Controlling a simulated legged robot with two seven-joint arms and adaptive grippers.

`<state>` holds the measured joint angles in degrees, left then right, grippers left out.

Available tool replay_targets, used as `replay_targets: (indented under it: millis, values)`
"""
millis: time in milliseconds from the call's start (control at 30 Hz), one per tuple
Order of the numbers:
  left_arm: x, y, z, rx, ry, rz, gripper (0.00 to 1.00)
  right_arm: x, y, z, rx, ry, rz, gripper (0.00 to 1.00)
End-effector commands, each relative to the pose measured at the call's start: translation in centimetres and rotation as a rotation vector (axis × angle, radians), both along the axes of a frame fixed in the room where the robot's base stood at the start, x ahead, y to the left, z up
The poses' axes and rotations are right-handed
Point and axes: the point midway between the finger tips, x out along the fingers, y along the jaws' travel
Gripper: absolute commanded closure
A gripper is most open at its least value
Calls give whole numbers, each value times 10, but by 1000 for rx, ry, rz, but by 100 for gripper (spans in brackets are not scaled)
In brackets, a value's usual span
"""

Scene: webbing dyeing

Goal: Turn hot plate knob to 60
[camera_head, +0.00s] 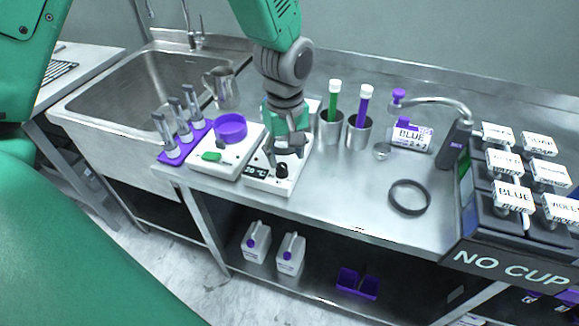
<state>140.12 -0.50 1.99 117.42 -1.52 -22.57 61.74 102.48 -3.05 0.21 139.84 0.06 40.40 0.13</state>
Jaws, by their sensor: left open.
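The hot plate (262,184) is a white box near the front edge of the steel bench. Its small display (257,172) appears to read 20 °C. The black knob (282,170) sits on its front panel, to the right of the display. My left gripper (284,155) points down over the hot plate, open, with its fingers just behind and above the knob. Whether a finger touches the knob I cannot tell. The gripper and wrist hide much of the plate top. My right gripper is not in view.
A white device with a purple dish (231,128) stands close on the left, beside a purple rack (187,142) of several grey-topped tools. Metal cups with a green tube (333,104) and a purple tube (363,109) stand at right. A black ring (409,211) lies farther right.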

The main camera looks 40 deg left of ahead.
Motion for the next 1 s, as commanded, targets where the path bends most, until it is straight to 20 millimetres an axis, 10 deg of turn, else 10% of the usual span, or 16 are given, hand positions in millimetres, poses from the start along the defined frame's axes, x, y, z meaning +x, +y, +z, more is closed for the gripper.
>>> replay_targets:
  millis: [633,767,1000]
  values:
    - [0,-8,-40,9,-1,0,58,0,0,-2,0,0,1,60]
    - [0,-4,-41,3,-2,0,100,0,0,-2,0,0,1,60]
    - [4,1,-42,1,-6,2,100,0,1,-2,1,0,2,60]
